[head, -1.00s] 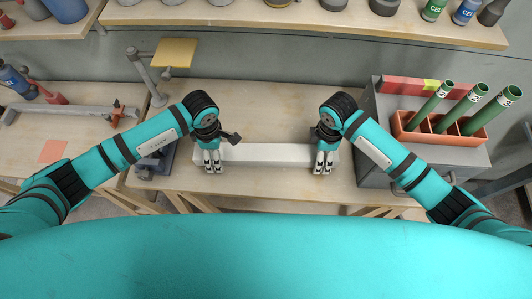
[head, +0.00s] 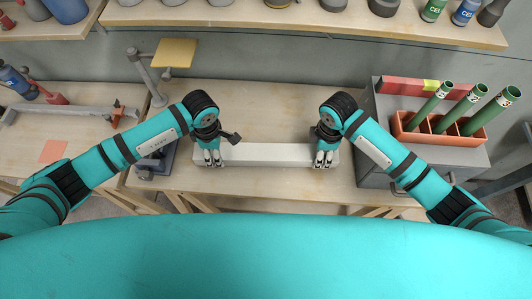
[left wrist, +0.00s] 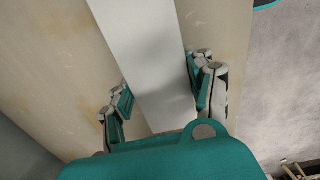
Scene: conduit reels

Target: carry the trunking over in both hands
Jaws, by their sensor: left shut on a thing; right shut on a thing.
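The trunking (head: 268,155) is a long pale grey-white bar lying left to right near the front edge of the workbench. My left gripper (head: 212,158) is shut on it near its left end. My right gripper (head: 324,158) is shut on it near its right end. In the left wrist view the trunking (left wrist: 150,50) runs between the two fingers of my left gripper (left wrist: 160,100). The fingers hide parts of its ends in the head view. I cannot tell whether it rests on the bench or is just clear of it.
The wooden workbench (head: 270,110) is clear behind the trunking. A grey cabinet (head: 400,165) on the right carries a red-orange bin (head: 440,138) with green tubes. A lamp-like stand with a yellow plate (head: 175,53) is at the back left. A vise (head: 155,160) stands left of the trunking.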

